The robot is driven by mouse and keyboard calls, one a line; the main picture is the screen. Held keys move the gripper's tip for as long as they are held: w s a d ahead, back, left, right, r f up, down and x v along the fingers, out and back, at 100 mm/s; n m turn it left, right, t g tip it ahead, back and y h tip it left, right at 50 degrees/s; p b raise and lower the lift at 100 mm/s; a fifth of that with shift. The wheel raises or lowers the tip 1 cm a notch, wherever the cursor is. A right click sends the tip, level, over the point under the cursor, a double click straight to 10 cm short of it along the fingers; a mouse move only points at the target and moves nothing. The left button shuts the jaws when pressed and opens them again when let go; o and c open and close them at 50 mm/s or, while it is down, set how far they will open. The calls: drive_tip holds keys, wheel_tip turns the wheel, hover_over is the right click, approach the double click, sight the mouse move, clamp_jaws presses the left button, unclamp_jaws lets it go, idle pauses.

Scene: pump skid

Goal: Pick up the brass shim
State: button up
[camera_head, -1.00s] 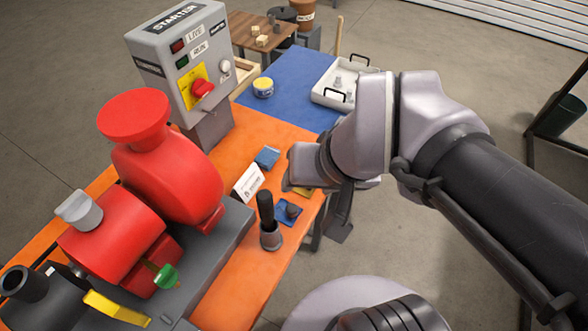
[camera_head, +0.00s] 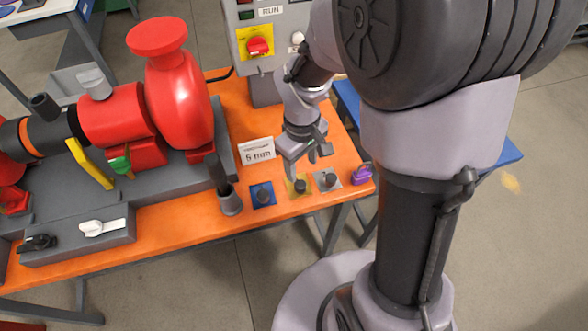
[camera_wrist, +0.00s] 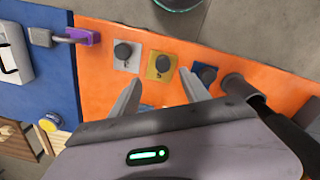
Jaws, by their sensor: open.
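The brass shim (camera_head: 298,187) is a small yellow square plate with a dark round knob. It lies on the orange bench near its front edge, between a blue shim plate (camera_head: 258,190) and a grey one (camera_head: 324,174), each with a dark knob. In the wrist view the brass shim (camera_wrist: 158,71) shows between my two finger tips, beyond them. My gripper (camera_head: 306,152) is open and empty, above and slightly behind the brass shim. In the wrist view my gripper (camera_wrist: 160,78) has its fingers spread, one on each side of the brass shim's line.
A white sign (camera_head: 257,151) stands behind the plates. A purple padlock (camera_head: 361,175) lies to the right. The red pump (camera_head: 180,100) and starter box (camera_head: 262,40) stand behind.

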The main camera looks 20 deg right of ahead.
sight(300, 183)
wheel_tip(300, 183, down, 4)
drive_tip(key=shift+d+r+b, duration=0.1)
drive_tip(key=shift+d+b, duration=0.05)
drive_tip(key=shift+b, duration=0.4)
drive_tip(key=f+b, duration=0.1)
drive_tip(key=f, duration=0.1)
drive_tip(key=f+b, duration=0.1)
drive_tip(key=f, duration=0.1)
drive_tip(key=f+b, duration=0.1)
drive_tip(key=f, duration=0.1)
drive_tip(key=shift+a, duration=0.35)
drive_tip(key=shift+r, duration=0.25)
clamp_jaws()
